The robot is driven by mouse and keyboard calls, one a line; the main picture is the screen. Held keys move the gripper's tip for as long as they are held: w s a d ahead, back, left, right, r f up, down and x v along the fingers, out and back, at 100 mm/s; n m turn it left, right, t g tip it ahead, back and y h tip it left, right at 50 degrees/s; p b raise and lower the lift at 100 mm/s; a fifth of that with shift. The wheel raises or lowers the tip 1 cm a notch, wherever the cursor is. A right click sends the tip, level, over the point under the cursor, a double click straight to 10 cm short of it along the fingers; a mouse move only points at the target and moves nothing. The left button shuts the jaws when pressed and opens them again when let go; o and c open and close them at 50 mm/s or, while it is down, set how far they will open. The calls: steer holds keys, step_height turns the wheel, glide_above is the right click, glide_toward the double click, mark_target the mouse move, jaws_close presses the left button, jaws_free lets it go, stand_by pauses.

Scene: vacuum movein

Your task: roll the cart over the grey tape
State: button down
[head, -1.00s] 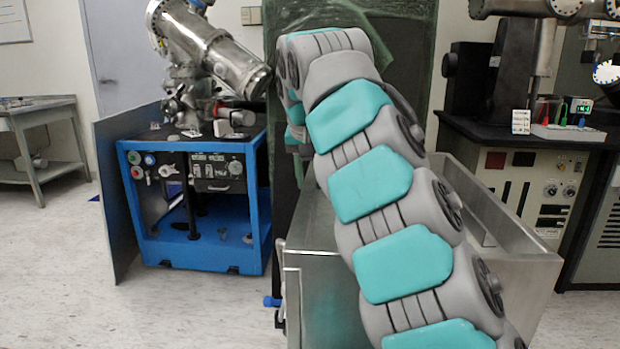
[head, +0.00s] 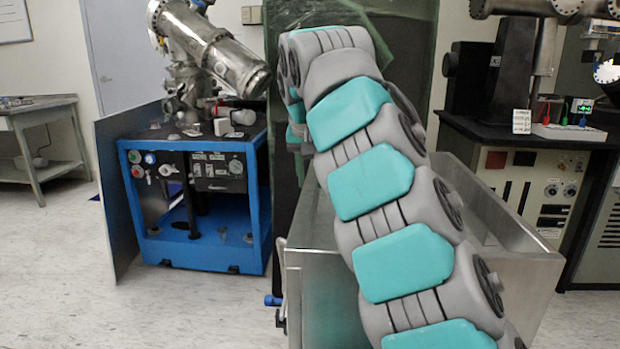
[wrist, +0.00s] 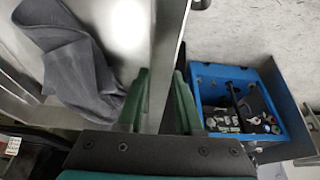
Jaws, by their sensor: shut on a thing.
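The cart, an open stainless steel tub (head: 520,262), stands close in front of me at lower right in the head view, partly hidden behind my arm. In the wrist view its metal rim (wrist: 166,65) runs between the green fingers of my gripper (wrist: 161,95), which is shut on it. A crumpled grey cloth (wrist: 75,70) lies inside the cart. In the head view my gripper is hidden behind my arm. I cannot make out any grey tape on the floor in either view.
A blue-framed stand (head: 195,255) carrying metal vacuum equipment (head: 208,48) stands left of the cart, with a grey panel (head: 110,205) beside it. A black-topped bench (head: 470,125) stands at right, a table (head: 40,108) far left. Pale floor (head: 60,280) is clear at lower left.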

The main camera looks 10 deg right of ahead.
steer(key=shift+s+d+r+b, duration=0.1)
steer(key=shift+s+d+b, duration=0.1)
steer(key=shift+d, duration=0.4)
steer(key=shift+s+d+f+b, duration=0.1)
steer(key=shift+s+d+b, duration=0.15)
steer(key=shift+d, duration=0.4)
steer(key=shift+s+d+r+b, duration=0.1)
steer(key=shift+s+d+b, duration=0.1)
steer(key=shift+d, duration=0.4)
steer(key=shift+w, duration=0.1)
steer(key=shift+a, duration=0.15)
steer(key=c, duration=0.6)
jaws_free()
steer(key=shift+a, duration=0.1)
steer(key=shift+o, duration=0.2)
